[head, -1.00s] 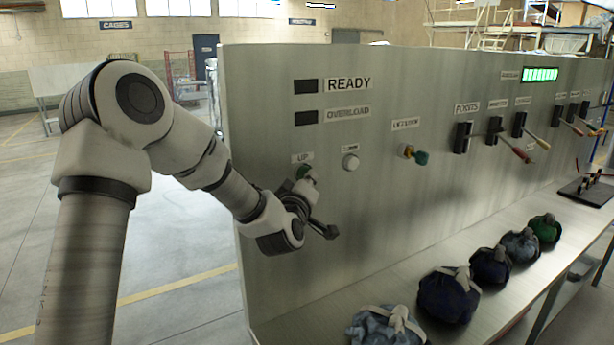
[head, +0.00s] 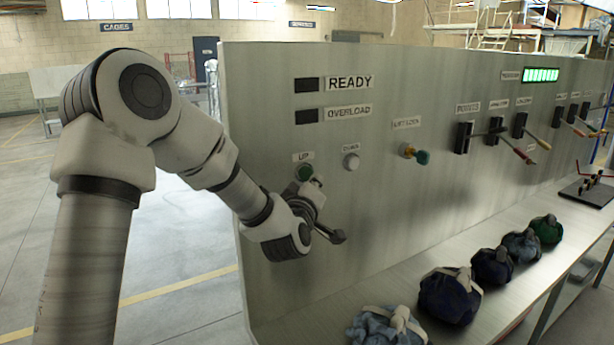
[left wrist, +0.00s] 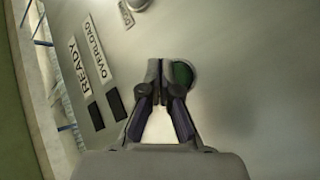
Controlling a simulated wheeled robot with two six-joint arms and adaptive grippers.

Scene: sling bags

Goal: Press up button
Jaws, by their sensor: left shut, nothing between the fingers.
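The green up button (head: 304,173) sits on the grey panel (head: 400,215) under the UP label. In the left wrist view the green button (left wrist: 183,74) shows just right of the fingertips, partly hidden by them. My left gripper (head: 317,183) is shut and empty, its tips at the lower right of the button in the head view. In the left wrist view its fingers (left wrist: 158,70) are together beside the button. I cannot tell whether they touch the panel. My right gripper is not in view.

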